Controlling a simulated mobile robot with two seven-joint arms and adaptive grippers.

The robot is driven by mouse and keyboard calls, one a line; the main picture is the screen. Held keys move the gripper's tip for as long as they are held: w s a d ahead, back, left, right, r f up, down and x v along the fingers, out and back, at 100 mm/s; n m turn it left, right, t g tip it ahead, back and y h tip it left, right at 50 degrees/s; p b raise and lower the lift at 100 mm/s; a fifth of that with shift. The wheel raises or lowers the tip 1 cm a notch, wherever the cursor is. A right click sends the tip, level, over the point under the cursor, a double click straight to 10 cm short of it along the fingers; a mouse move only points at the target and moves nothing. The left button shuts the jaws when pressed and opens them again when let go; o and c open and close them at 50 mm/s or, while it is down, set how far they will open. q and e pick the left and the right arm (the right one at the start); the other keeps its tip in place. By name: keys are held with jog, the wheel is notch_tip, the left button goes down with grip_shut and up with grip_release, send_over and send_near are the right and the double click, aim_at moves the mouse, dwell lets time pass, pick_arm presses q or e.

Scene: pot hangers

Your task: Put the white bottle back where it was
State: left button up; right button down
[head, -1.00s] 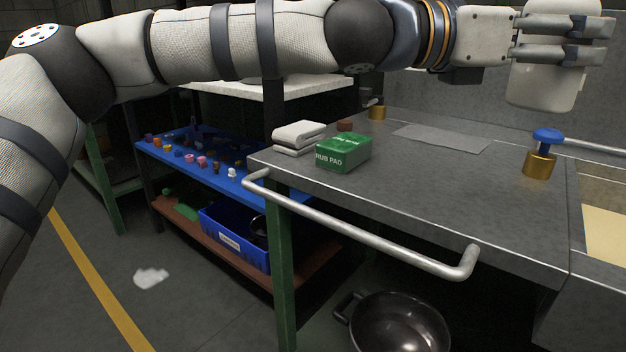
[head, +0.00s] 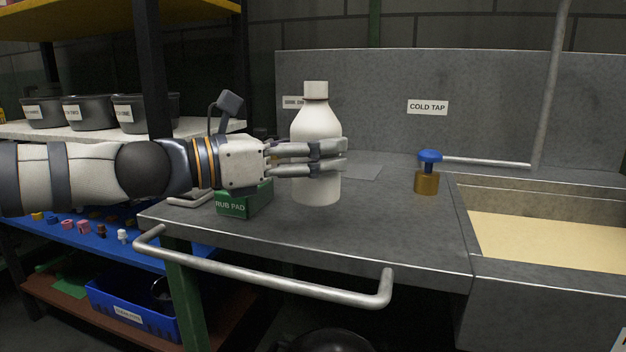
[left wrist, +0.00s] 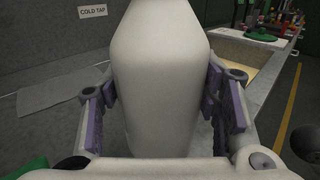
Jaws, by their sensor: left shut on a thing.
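The white bottle (head: 316,122) stands upright in the head view, over the grey metal worktop near its middle. My left gripper (head: 328,158) comes in from the left and is shut around the bottle's body. In the left wrist view the bottle (left wrist: 160,80) fills the middle, between the two padded fingers. I cannot tell whether the bottle's base touches the worktop. A flat grey sheet (head: 360,171) lies on the worktop just behind and right of the bottle. My right gripper is not in view.
A metal rail (head: 270,276) runs along the worktop's front.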

aim_at(314, 177)
pick_arm(q)
jog(key=f, duration=0.2)
jog(key=w+f, duration=0.1)
jog(key=f, duration=0.1)
jog(key=shift+b, duration=0.4)
jog(key=shift+s, duration=0.1)
jog(key=shift+f, duration=0.15)
jog(key=o, duration=1.2)
jog(key=shift+r, duration=0.2)
jog(key=p+v, duration=0.1)
jog(key=v, duration=1.1)
